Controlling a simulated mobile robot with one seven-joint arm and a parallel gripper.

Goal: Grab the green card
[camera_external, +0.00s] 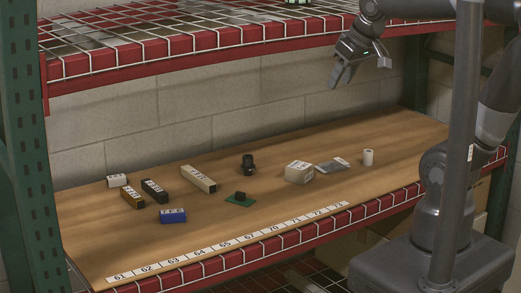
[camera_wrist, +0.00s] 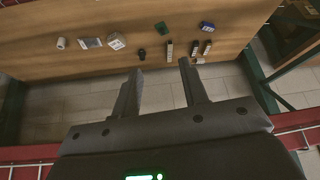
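The green card (camera_external: 240,200) lies flat on the wooden shelf near its front middle, with a small dark block on top of it in the external view. It also shows as a small green patch in the wrist view (camera_wrist: 161,28). My gripper (camera_external: 340,84) hangs high above the shelf at the right, well away from the card. In the wrist view its two fingers (camera_wrist: 158,80) are spread apart with nothing between them, so it is open and empty.
Near the card are a blue box (camera_external: 173,216), a black cylinder part (camera_external: 248,164), a long pale box (camera_external: 198,179) and several dark boxes. A white box (camera_external: 299,172), a grey packet (camera_external: 333,165) and a white cylinder (camera_external: 368,157) lie to the right. A red-edged wire shelf (camera_external: 200,42) is overhead.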

